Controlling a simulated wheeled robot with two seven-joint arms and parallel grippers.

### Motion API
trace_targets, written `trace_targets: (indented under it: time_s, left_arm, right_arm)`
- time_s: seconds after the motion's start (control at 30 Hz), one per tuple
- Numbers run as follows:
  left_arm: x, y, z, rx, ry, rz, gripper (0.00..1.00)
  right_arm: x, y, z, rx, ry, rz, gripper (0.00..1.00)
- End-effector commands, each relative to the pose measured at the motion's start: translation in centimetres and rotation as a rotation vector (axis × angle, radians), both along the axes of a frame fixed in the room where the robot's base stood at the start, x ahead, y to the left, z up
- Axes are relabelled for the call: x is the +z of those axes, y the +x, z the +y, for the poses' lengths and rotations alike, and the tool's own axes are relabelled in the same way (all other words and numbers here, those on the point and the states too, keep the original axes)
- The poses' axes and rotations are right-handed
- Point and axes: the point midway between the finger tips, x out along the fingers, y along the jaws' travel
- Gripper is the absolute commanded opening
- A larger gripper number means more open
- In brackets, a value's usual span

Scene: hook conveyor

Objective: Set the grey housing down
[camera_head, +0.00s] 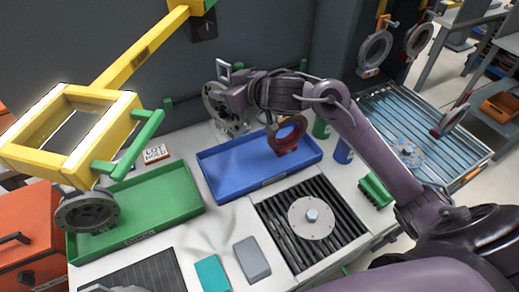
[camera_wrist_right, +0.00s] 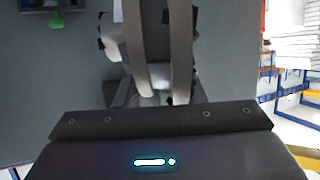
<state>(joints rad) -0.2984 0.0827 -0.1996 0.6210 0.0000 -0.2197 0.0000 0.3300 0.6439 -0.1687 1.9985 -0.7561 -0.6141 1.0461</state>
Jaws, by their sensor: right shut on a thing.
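My right gripper (camera_head: 232,98) reaches in from the right and is shut on a grey housing (camera_head: 213,103), a round ring with holes. The gripper holds it upright behind the blue tray (camera_head: 210,179), near the back wall. I cannot tell whether its lower edge touches anything. In the right wrist view the grey housing (camera_wrist_right: 135,45) shows as curved, pale grey parts beyond the gripper. Another grey round part (camera_head: 87,212) is at the left end of the green tray (camera_head: 190,206). My left gripper is not in view.
A dark red ring part (camera_head: 287,137) stands in the blue tray. A yellow frame (camera_head: 30,150) hangs over the left side. A slatted black plate with a round disc (camera_head: 311,216) is in front. Blue and green bottles (camera_head: 343,151) stand right of the blue tray. A roller conveyor (camera_head: 450,155) is at right.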

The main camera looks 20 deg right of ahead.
Motion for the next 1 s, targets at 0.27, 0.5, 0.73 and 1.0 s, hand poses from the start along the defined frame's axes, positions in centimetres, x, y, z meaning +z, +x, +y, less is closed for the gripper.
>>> trace_targets:
  time_s: [0.27,0.5,0.73,1.0]
  left_arm:
    - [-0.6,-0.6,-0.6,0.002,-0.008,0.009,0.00]
    - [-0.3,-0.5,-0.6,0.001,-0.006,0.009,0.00]
    - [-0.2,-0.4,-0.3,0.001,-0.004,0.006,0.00]
    - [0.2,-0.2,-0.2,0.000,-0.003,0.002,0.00]
  right_arm:
    - [-7.2,-0.1,0.0,-0.002,0.001,0.007,0.00]
    - [-12.6,0.0,0.0,-0.001,0.000,0.003,0.00]
    - [-14.8,0.0,0.0,0.001,0.001,-0.001,0.00]
    - [-18.4,0.1,0.0,0.001,0.000,0.000,0.00]
